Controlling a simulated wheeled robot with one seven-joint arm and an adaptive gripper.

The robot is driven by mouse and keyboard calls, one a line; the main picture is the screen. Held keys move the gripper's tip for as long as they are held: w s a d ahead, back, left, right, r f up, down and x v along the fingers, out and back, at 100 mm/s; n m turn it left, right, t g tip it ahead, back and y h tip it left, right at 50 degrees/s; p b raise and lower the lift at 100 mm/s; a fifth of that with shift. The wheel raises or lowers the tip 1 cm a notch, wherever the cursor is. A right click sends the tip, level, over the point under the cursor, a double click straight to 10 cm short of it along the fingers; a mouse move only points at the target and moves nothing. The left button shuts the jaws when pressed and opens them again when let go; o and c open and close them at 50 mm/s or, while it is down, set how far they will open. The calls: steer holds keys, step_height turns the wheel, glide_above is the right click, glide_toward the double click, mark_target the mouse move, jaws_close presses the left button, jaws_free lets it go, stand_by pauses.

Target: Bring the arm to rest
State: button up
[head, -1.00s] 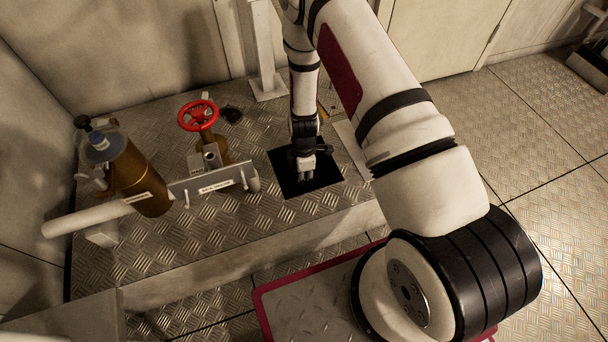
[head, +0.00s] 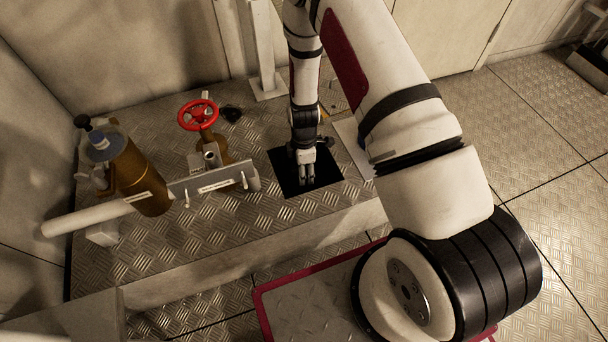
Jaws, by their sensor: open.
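My gripper (head: 306,178) hangs fingers down over the black square (head: 291,184) on the raised checker-plate platform. Its jaws are open and nothing shows between them. The fingertips are small here, and their height above the black square cannot be told. My arm comes down from the top of the head view, with its large elbow at the right.
Left of my gripper stand a red handwheel valve (head: 198,115), a labelled grey bracket (head: 213,183) and a brass cylinder (head: 138,178) on a white pipe (head: 85,217). A white post (head: 263,50) rises behind. The floor at the right (head: 545,150) is clear.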

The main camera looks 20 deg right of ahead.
step_height(320, 180, up, 8)
steer(key=shift+w+r, duration=0.15)
steer(key=shift+r, duration=0.05)
steer(key=shift+r, duration=0.1)
steer(key=s+r+m, duration=0.4)
steer(key=s+r, duration=0.1)
steer(key=r, duration=0.9)
steer(key=s+r+m, duration=0.4)
steer(key=r, duration=1.1)
steer(key=s+r+m+p, duration=0.1)
steer(key=s+r+m, duration=0.4)
steer(key=s, duration=0.7)
steer(key=s+r+m, duration=0.3)
steer(key=s+r, duration=0.3)
steer(key=s, duration=0.5)
step_height(320, 180, up, 40)
steer(key=t+p, duration=0.4)
steer(key=p, duration=3.4)
steer(key=shift+s+d+f+t, duration=0.15)
steer(key=shift+s+t, duration=0.1)
steer(key=shift+t, duration=0.05)
